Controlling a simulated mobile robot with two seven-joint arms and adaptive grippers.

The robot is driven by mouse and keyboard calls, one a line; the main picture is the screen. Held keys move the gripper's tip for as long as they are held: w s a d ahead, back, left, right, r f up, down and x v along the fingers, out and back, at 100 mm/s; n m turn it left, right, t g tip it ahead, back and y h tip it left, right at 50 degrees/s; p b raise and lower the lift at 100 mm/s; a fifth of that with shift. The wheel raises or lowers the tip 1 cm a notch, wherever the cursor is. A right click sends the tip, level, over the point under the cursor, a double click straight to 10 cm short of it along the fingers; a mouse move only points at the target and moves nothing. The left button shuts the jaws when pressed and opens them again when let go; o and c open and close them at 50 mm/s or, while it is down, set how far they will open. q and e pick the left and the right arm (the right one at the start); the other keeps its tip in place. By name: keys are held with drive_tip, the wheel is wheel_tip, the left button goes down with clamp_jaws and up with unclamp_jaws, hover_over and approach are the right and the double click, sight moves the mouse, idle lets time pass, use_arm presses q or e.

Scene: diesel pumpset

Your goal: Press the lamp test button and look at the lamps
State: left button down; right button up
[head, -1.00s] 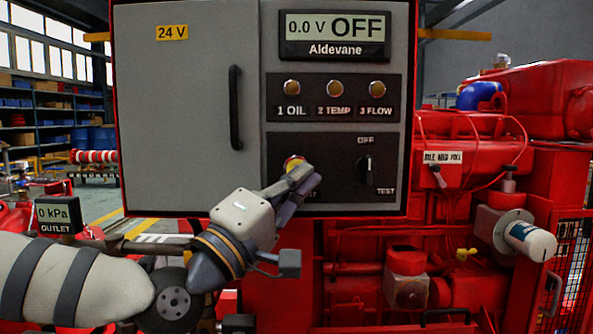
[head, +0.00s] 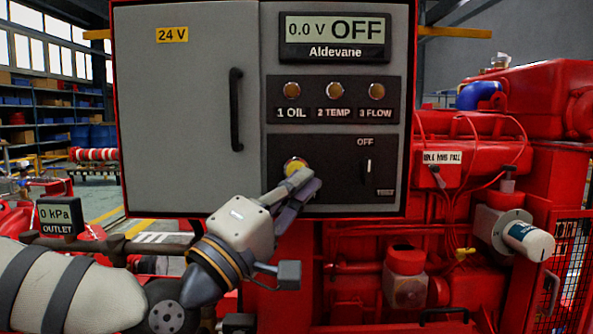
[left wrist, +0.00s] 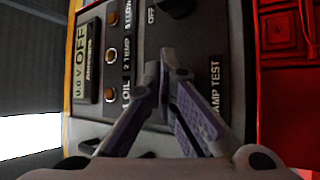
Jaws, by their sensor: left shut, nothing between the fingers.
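The grey panel (head: 190,110) has three round amber-brown lamps, 1 OIL (head: 292,90), 2 TEMP (head: 334,90) and 3 FLOW (head: 377,90); none looks lit. The button (head: 294,164), yellow-rimmed, is on the black lower plate, partly covered by my fingers. My left gripper (head: 305,180) is shut and empty, its fingertips in front of the plate just below and right of the button. I cannot tell whether they touch it. In the left wrist view the shut fingertips (left wrist: 165,75) are beside the LAMP TEST label (left wrist: 215,90); the button is hidden there. My right gripper is out of view.
A rotary switch (head: 367,168), pointer upright towards OFF, is right of the button. The display (head: 334,37) reads 0.0 V OFF. A black door handle (head: 236,110) sticks out at left. The red engine (head: 470,190) stands at right, and an outlet gauge (head: 59,215) reads 0 kPa.

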use_arm(q)
drive_tip(key=s+p, duration=0.1)
drive_tip(key=s, duration=0.4)
drive_tip(key=shift+p, duration=0.3)
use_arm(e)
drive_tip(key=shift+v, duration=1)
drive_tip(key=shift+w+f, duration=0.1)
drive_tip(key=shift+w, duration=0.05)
